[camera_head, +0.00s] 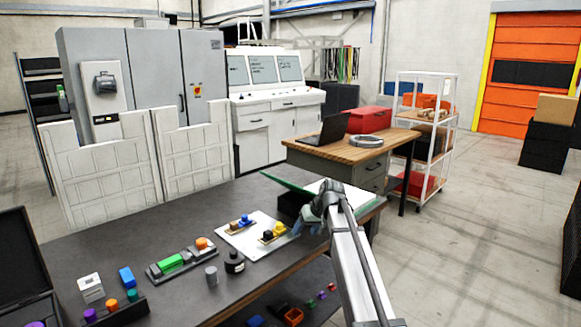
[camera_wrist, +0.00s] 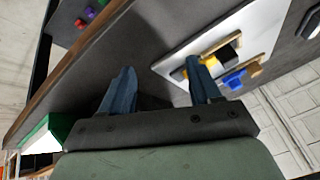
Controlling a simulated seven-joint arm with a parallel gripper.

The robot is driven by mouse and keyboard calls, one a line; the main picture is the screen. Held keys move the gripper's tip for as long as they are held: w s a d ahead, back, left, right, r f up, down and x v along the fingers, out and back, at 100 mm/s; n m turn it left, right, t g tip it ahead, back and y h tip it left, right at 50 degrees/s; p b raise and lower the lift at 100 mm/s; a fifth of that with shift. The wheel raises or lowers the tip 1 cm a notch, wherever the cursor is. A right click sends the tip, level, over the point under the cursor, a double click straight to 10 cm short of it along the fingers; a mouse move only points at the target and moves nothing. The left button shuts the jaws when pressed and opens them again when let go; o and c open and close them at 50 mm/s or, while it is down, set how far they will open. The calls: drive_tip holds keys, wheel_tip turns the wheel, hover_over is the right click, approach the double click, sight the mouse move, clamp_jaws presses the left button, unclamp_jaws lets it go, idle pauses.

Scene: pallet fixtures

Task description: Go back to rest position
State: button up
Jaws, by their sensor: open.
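My gripper (camera_head: 305,229) is over the right part of the dark table (camera_head: 130,222), just right of the white board (camera_head: 250,247). In the wrist view my gripper (camera_wrist: 158,82) has its two blue fingers well apart, with nothing between them. On the board are a wooden fixture with blue and dark parts (camera_head: 242,221) and another with yellow and black parts (camera_head: 273,233). In the wrist view, the right finger partly covers the yellow part (camera_wrist: 222,55). The blue part (camera_wrist: 234,79) lies beside it. I cannot tell the gripper's exact height above the table.
Left of the board are a grey holder with a green block (camera_head: 171,263), a black cylinder (camera_head: 234,262), a grey cylinder (camera_head: 211,275), and a blue block (camera_head: 126,277). A wooden desk (camera_head: 350,151) is farther back.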

drive_tip(key=d+f, duration=0.1)
drive_tip(key=d, duration=0.2)
drive_tip(key=d+m+t, duration=0.1)
drive_tip(key=d, duration=0.1)
drive_tip(key=d+f+m, duration=0.1)
drive_tip(key=d, duration=0.2)
drive_tip(key=shift+s+d+f, duration=0.3)
drive_tip(key=shift+d, duration=0.05)
drive_tip(key=s+d+f+m+g, duration=0.1)
drive_tip(key=s+f, duration=0.6)
drive_tip(key=f, duration=0.4)
drive_tip(key=s+f+g+h, duration=0.1)
drive_tip(key=s+f+g, duration=0.1)
drive_tip(key=s+f, duration=0.8)
drive_tip(key=s+d+f+m+g, duration=0.1)
drive_tip(key=s+f, duration=0.4)
drive_tip(key=f, duration=0.8)
drive_tip(key=s+f+g+h, duration=0.1)
drive_tip(key=s+f+g, duration=0.1)
drive_tip(key=s+f, duration=0.6)
drive_tip(key=s+f+g+h, duration=0.15)
drive_tip(key=s+f, duration=0.35)
drive_tip(key=s, duration=0.8)
drive_tip(key=s+f+g, duration=0.2)
drive_tip(key=s, duration=0.8)
drive_tip(key=s+f+g, duration=0.2)
drive_tip(key=s, duration=0.9)
drive_tip(key=shift+s+d+h, duration=0.25)
drive_tip(key=shift+d+h, duration=0.1)
drive_tip(key=shift+d, duration=0.1)
